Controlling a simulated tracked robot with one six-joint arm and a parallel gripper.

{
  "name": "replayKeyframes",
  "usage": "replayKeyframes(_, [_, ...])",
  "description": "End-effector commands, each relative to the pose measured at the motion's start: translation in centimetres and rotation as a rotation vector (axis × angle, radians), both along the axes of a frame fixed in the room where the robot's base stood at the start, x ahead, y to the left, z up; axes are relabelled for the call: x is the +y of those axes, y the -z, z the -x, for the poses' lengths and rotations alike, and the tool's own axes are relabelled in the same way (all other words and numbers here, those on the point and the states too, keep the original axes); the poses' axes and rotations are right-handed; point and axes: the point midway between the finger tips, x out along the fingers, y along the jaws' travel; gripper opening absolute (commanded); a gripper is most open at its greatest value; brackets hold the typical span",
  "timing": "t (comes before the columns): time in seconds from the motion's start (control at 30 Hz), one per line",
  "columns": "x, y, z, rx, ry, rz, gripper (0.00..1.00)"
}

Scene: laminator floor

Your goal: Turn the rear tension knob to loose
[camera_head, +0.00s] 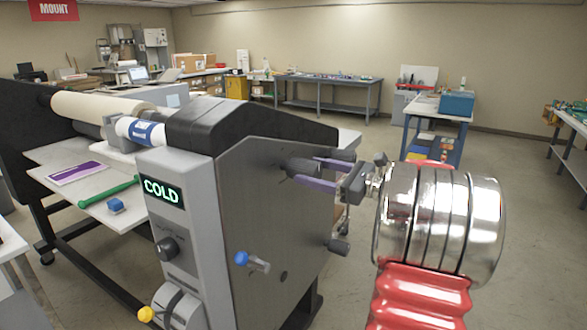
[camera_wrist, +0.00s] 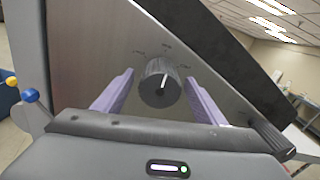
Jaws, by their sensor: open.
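A dark round knob (camera_head: 300,168) sticks out of the grey side panel of the laminator (camera_head: 262,210), high up. In the wrist view the knob (camera_wrist: 158,88) has a white pointer line that points up and slightly right. Small marks surround it, too small to read. My gripper (camera_head: 312,171) is open, with one purple finger on each side of the knob. In the wrist view its fingers (camera_wrist: 160,78) stand apart from the knob, with gaps on both sides. The fingertips reach close to the panel.
The front column has a lit COLD display (camera_head: 162,191), a dial (camera_head: 167,249) and a yellow-tipped lever (camera_head: 146,314). Open floor lies to the right; benches stand behind.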

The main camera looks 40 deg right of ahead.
Motion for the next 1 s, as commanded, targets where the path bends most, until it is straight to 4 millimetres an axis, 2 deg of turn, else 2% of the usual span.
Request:
replayKeyframes(0.2, [1.2, 0.1, -3.3, 0.001, -0.002, -0.001, 0.65])
replayKeyframes(0.4, [1.9, 0.0, -5.3, 0.000, -0.001, -0.001, 0.65])
replayKeyframes(0.8, [2.0, 0.0, -5.8, 0.000, 0.001, 0.000, 0.64])
replayKeyframes(1.0, [2.0, 0.0, -5.8, 0.000, 0.001, 0.000, 0.50])
